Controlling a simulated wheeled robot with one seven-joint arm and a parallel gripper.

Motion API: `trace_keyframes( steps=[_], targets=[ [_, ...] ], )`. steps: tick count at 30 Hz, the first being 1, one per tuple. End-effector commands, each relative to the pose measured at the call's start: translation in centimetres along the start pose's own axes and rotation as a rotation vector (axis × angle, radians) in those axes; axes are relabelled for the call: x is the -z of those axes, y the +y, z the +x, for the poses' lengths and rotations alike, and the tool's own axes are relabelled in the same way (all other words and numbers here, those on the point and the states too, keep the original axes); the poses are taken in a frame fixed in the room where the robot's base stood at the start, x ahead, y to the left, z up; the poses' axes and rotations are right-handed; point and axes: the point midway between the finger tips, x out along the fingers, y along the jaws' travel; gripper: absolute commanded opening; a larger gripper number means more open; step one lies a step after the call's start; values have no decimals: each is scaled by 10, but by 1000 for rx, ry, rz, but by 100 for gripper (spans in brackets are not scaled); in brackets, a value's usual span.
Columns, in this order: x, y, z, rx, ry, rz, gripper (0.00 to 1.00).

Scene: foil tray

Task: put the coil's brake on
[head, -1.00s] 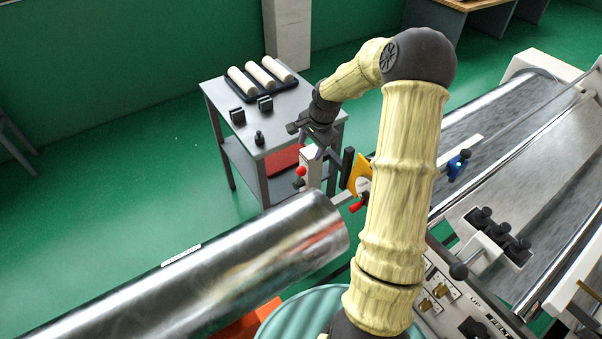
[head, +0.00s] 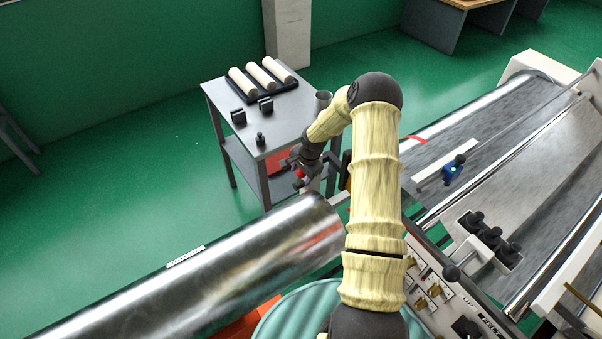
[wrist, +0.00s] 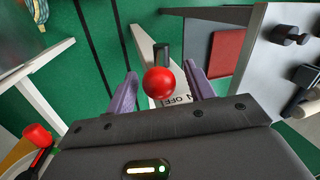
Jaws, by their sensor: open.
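The foil coil (head: 205,265) is a large shiny roll lying slantwise across the lower left of the head view. The brake lever's red ball knob (wrist: 165,82) sits between the two purple fingers of my gripper (wrist: 160,70) in the wrist view. My gripper is open, with a gap visible on each side of the knob. A white plate (wrist: 172,101) with partly hidden "ON" and "OFF" lettering lies behind the knob. In the head view my gripper (head: 302,177) is low beside the coil's far end, and the brake post is mostly hidden behind it.
A second red handle (wrist: 37,135) is at the lower left of the wrist view. A grey side table (head: 258,115) holding pale rolls and black blocks stands just behind my gripper. The machine bed (head: 470,130) with a blue clamp (head: 453,170) is at right.

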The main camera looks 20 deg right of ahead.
Motion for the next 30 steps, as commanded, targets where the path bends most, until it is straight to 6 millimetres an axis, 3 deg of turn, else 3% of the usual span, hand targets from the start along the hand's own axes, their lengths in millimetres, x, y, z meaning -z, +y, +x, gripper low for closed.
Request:
trace_keyframes(
  steps=[5, 13, 14, 22, 30],
  targets=[
    [-1, 0, 13, 0, -1, -1, 53],
    [0, 0, 15, 0, 0, -1, 53],
    [0, 0, 15, 0, 0, -1, 52],
    [0, 0, 15, 0, 0, -1, 0],
    [2, 0, 15, -6, 1, 3, 0]
  ],
)
